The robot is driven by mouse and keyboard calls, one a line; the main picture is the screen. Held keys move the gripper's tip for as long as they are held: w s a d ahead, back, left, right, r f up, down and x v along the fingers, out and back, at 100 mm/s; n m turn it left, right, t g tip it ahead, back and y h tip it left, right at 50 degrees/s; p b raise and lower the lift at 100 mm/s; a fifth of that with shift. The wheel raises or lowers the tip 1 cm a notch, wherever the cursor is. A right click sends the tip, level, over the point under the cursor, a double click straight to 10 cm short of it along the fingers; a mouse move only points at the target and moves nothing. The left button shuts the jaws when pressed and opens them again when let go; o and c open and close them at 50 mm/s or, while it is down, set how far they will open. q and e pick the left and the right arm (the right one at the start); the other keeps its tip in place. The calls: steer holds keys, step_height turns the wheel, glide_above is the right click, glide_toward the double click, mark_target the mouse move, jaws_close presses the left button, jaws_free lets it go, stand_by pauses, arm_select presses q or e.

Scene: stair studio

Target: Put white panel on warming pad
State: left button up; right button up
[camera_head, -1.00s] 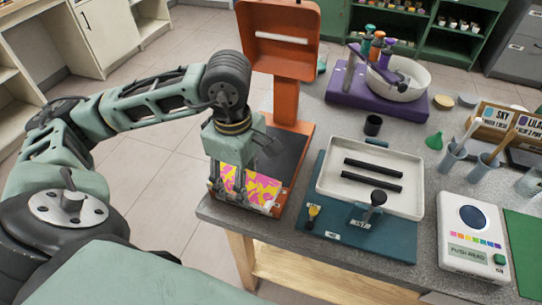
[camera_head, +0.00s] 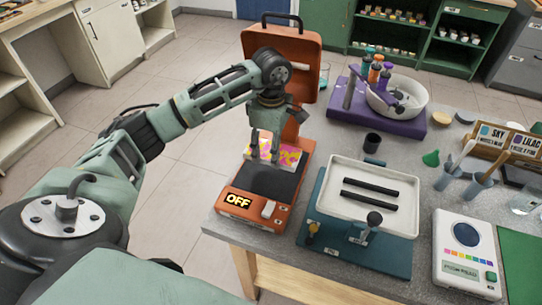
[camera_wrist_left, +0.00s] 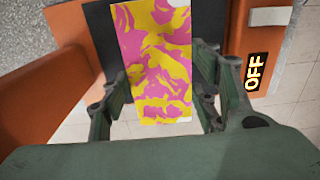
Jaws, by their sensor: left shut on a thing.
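The panel (camera_head: 288,156) has a pink and yellow pattern, with a little white at its edges. It also shows in the left wrist view (camera_wrist_left: 153,60), between the fingers. My left gripper (camera_head: 264,158) is shut on the panel, over the rear part of the black warming pad (camera_head: 268,183). The pad lies on an orange base with a lit "OFF" sign (camera_head: 238,201) and a pale switch at its front. I cannot tell whether the panel touches the pad. The gripper hides part of the panel in the head view. My right gripper is not in view.
An orange upright hood (camera_head: 290,48) stands behind the pad. To the right are a white tray with two black bars (camera_head: 398,221) on a teal board, a small black cup (camera_head: 372,142), a purple stand (camera_head: 405,128) and a white meter (camera_head: 450,275). Open floor lies left of the table.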

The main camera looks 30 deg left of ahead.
mark_target(270, 168)
arm_select(q)
steer(key=shift+a+f, duration=0.1)
steer(key=shift+f, duration=0.7)
step_height(270, 168, down, 4)
steer(key=shift+r+p, duration=0.25)
steer(key=shift+p, duration=0.3)
steer(key=shift+f, duration=0.1)
steer(key=shift+f, duration=0.15)
steer(key=o, duration=1.2)
steer(key=shift+s, duration=0.1)
